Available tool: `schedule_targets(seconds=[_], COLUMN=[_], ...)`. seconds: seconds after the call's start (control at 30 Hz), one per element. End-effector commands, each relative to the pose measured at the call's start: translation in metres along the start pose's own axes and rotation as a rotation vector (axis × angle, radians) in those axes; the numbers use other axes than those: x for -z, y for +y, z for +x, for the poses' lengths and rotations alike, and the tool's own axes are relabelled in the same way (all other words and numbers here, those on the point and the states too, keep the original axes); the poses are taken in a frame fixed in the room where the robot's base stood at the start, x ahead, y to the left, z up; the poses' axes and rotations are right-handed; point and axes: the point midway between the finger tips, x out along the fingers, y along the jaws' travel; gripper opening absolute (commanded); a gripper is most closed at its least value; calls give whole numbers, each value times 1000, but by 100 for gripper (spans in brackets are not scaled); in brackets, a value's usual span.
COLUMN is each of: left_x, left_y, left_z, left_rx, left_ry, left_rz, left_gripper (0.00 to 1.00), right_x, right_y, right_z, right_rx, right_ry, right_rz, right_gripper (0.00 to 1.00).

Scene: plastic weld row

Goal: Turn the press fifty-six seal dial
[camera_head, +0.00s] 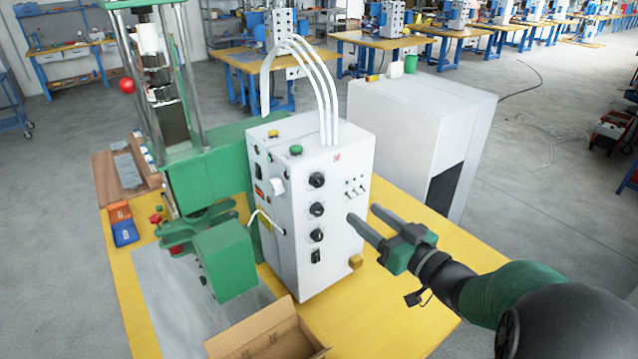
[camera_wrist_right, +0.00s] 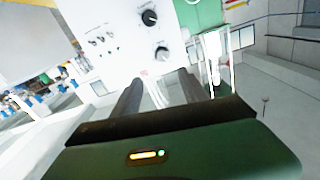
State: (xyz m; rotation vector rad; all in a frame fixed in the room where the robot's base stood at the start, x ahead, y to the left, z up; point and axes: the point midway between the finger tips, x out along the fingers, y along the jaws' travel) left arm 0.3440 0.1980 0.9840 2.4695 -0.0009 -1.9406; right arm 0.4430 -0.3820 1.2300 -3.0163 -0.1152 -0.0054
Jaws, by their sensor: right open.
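The white control box (camera_head: 335,245) of the press stands on the yellow table. Its front face has a column of black dials: an upper dial (camera_head: 316,180), a middle dial (camera_head: 316,209) and a lower dial (camera_head: 316,235). Labels are too small to read, so I cannot tell which is the seal dial. My right gripper (camera_head: 362,212) is open and empty, its fingers pointing at the front face from the right, apart from the dials. In the right wrist view, one dial (camera_wrist_right: 149,18) and another dial (camera_wrist_right: 162,53) show beyond the fingers. My left gripper is not in view.
The green press (camera_head: 205,180) stands left of the box. Small toggle switches (camera_head: 356,188) sit right of the dials. An open cardboard box (camera_head: 265,335) lies at the front of the table (camera_head: 390,325). A white cabinet (camera_head: 410,130) stands behind. The table's right front is clear.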

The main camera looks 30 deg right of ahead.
Motion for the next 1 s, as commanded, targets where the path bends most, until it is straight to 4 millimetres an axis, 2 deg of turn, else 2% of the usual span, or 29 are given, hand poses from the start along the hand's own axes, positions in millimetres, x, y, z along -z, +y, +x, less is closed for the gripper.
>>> schedule_targets(seconds=[0.1,0.3,0.5,0.63,0.87,1.0], left_x=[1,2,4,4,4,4], left_y=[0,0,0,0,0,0], left_z=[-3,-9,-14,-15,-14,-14], left_rx=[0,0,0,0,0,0], left_ry=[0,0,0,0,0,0], left_rz=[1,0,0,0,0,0], left_gripper=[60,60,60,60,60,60], right_x=[0,2,2,1,0,1], right_y=[-8,-14,-11,-8,-8,-9], right_z=[36,89,125,135,137,137], right_rx=[8,6,4,3,2,2], right_ry=[-5,-5,-2,-1,-1,-1], right_rz=[-5,-10,-9,-7,-7,-8], right_gripper=[51,51,51,51,51,36])
